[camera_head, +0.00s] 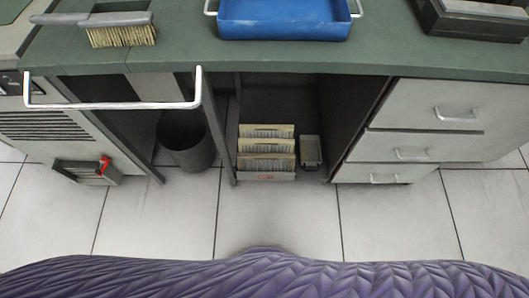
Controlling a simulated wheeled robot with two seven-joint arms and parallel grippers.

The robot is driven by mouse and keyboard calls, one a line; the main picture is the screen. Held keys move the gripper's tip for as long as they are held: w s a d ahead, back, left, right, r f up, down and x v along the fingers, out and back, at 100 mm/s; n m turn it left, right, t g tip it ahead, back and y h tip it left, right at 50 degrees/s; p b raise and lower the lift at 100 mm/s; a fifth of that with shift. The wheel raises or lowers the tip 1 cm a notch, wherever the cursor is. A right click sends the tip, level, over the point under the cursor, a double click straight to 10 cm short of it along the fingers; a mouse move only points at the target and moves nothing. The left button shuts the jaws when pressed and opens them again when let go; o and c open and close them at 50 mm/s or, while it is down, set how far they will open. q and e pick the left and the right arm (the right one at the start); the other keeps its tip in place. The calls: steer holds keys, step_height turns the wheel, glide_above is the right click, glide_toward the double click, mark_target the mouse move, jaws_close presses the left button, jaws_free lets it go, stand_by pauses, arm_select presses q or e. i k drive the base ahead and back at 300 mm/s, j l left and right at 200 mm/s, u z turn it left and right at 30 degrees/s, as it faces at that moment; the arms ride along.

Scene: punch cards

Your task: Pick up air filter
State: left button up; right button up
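A dark grey framed part with slats and a small red piece on it (88,172) sits low at the left, at the foot of the grey machine front. It may be the air filter, but I cannot tell for sure. It is tilted and sticks out from the machine front a little above the tiled floor. Neither of my grippers shows in the head view.
A green countertop (330,55) holds a brush (122,35) and a blue tray (283,20). A white bar handle (115,105) juts out at left. Below are a bin (187,142), a card box (266,176) and drawers (440,115). Floor (275,218) before them is clear.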

mark_target(246, 144)
steer(key=u, duration=1.5)
steer(key=z, duration=1.5)
steer(key=l+z, duration=0.15)
steer(key=l, duration=0.2)
steer(key=i+z, duration=0.3)
steer(key=i, duration=0.6)
